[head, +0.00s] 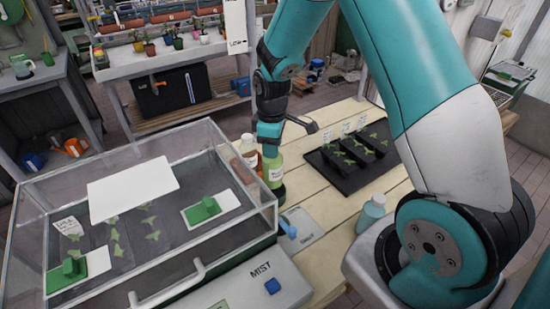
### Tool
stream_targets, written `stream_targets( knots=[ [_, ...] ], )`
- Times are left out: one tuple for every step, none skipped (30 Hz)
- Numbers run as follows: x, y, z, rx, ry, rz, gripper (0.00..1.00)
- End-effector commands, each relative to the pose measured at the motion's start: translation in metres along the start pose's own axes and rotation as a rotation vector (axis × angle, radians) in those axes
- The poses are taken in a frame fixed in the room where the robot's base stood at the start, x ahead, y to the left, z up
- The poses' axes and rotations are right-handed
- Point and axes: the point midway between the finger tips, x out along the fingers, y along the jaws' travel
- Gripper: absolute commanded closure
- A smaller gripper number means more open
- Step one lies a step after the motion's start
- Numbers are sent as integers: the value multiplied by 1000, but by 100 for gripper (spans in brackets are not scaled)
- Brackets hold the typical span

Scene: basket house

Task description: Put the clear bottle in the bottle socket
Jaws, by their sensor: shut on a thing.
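My gripper (270,147) points down at the back right corner of the clear-walled case. It is shut on the top of a bottle with a green tint and a pale label (275,173), which looks like the clear bottle. The bottle is upright. Its lower end meets a dark round part beside the case; I cannot tell whether this is the bottle socket or the bottle's own base, nor whether the bottle rests in it.
The clear-walled case (235,222) with a MIST panel (262,275) fills the left front. A pale blue bottle (370,213) stands on the wooden table (335,208) at right. A black seedling tray (350,178) lies behind it. Bare planks lie between the tray and the case.

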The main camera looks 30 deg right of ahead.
Motion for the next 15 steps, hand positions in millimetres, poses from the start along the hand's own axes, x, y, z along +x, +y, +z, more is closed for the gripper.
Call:
stream_targets(
  knots=[
    [7,0,0,0,-2,-2,100],
    [11,0,0,0,-1,-1,100],
    [16,0,0,1,-1,-1,100],
    [18,1,0,1,0,0,100],
    [20,1,0,2,1,1,100],
    [23,1,1,2,0,0,100],
    [26,1,1,2,-1,-1,100],
    [30,1,2,3,-1,-1,100],
    [36,1,2,3,-2,-2,100],
    [41,1,2,4,-2,-2,100],
    [45,2,2,4,-1,-1,100],
    [51,2,2,4,-1,-1,100],
    [54,2,2,5,-1,-1,100],
    [57,2,2,5,0,0,100],
    [59,2,2,5,1,1,100]
  ],
)
